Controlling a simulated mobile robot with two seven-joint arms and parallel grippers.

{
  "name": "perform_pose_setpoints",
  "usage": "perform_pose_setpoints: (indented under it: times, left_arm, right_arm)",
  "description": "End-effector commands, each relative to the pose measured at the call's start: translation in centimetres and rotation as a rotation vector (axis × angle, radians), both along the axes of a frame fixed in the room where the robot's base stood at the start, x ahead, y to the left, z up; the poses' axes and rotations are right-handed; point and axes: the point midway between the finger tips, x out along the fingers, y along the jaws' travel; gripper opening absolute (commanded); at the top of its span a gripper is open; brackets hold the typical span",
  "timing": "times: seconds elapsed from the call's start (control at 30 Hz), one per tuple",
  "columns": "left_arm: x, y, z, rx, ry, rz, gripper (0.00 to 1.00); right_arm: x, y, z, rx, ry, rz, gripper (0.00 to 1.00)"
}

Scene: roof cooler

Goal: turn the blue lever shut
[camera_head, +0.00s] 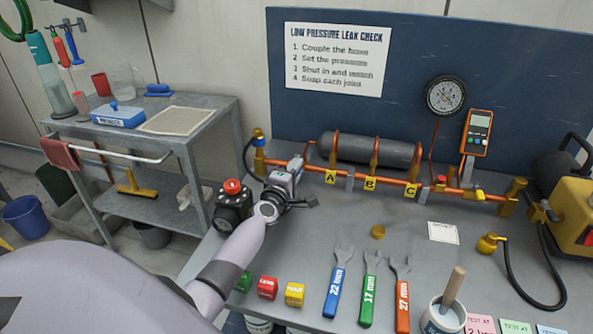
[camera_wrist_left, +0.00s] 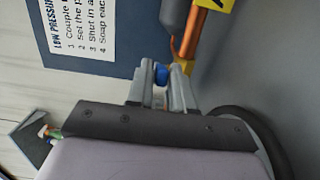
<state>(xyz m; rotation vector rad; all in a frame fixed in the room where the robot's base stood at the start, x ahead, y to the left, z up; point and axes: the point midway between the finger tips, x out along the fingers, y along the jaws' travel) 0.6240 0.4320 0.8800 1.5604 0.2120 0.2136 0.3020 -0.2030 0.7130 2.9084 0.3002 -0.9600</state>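My left gripper (camera_head: 296,166) is at the left part of the orange pipe (camera_head: 318,172), and its wrist hides part of the fittings there. In the left wrist view its two fingers (camera_wrist_left: 161,76) are close together with the blue lever (camera_wrist_left: 160,73) between their tips. The blue fills the narrow gap, so the gripper looks shut on it. In the head view the lever is hard to make out behind the gripper. My right gripper is in neither view.
A grey cylinder (camera_head: 375,150) lies behind the pipe. A black device with a red knob (camera_head: 232,186) is close to my left wrist. Wrenches (camera_head: 337,283), coloured blocks (camera_head: 267,286) and a white pot (camera_head: 441,318) occupy the bench front. A yellow machine (camera_head: 575,205) stands right.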

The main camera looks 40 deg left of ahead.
Motion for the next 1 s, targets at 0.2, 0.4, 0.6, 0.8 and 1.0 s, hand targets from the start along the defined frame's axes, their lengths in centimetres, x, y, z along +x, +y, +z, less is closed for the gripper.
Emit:
perform_pose_setpoints:
  times: [0.2,0.4,0.6,0.8,1.0]
  left_arm:
    - [0.0,0.0,0.0,0.000,0.000,0.000,0.23]
    - [-0.6,-0.3,0.0,0.000,0.001,-0.002,0.23]
    - [-3.0,-0.9,0.1,-0.001,0.002,0.000,0.23]
    - [-5.5,-1.5,0.0,0.000,0.001,0.001,0.23]
    - [-6.8,-1.8,0.0,0.001,0.000,0.001,0.23]
  right_arm:
    - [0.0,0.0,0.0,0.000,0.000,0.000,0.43]
    - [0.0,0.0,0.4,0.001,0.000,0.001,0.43]
    - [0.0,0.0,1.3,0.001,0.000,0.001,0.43]
    - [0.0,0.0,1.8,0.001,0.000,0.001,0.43]
    - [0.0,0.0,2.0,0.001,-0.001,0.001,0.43]
